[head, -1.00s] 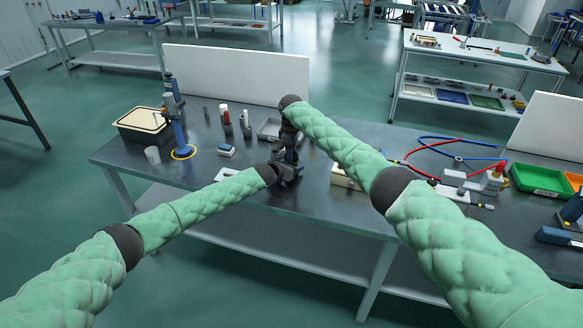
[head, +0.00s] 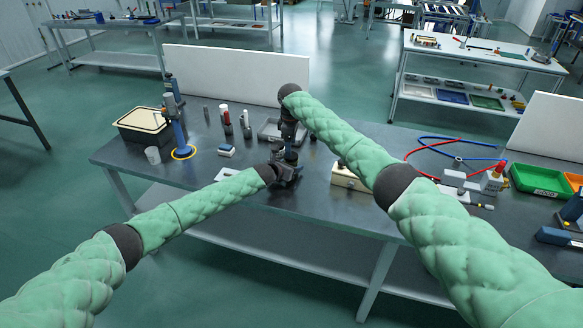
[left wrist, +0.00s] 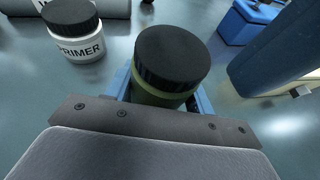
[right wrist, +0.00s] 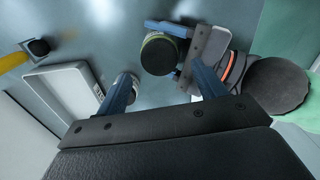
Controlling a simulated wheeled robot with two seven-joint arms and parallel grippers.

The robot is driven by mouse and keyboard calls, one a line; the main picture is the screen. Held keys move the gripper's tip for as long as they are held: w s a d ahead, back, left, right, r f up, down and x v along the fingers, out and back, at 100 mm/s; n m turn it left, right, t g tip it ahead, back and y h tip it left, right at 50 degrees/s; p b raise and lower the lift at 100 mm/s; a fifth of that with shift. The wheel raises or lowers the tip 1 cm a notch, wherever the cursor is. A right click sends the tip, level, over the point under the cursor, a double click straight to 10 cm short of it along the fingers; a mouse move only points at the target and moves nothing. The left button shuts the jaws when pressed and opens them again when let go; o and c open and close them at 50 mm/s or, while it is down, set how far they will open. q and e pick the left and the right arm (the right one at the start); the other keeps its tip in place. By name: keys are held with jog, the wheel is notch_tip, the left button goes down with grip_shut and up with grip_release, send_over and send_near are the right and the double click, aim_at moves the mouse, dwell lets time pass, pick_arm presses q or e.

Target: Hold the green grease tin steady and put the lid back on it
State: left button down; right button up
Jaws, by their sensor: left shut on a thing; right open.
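The green grease tin (left wrist: 160,95) stands between my left gripper's blue fingers in the left wrist view. Its black ribbed lid (left wrist: 172,56) sits on top and looks level; how tightly it is seated I cannot tell. My left gripper (left wrist: 160,92) is shut on the tin's body. In the right wrist view the lid (right wrist: 158,54) shows from above, with my left gripper's fingers beside it. My right gripper (right wrist: 163,76) is open and empty above the tin, its fingers apart from the lid. In the head view my arms hide the tin.
A white primer jar (left wrist: 82,48) with a black lid stands close to the tin. A grey tray (right wrist: 65,98) lies nearby. In the head view a cream box (head: 346,178) is to the right, and a blue stand (head: 178,132) to the left. A white panel (head: 240,75) stands behind.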

jog(key=shift+r, duration=0.25)
jog(key=o, duration=0.5)
jog(key=shift+d, duration=0.1)
jog(key=shift+o, duration=0.2)
notch_tip(320, 180, up, 12)
jog(key=shift+w+f, duration=0.1)
pick_arm(q)
jog(key=shift+c, duration=2.3)
grip_release()
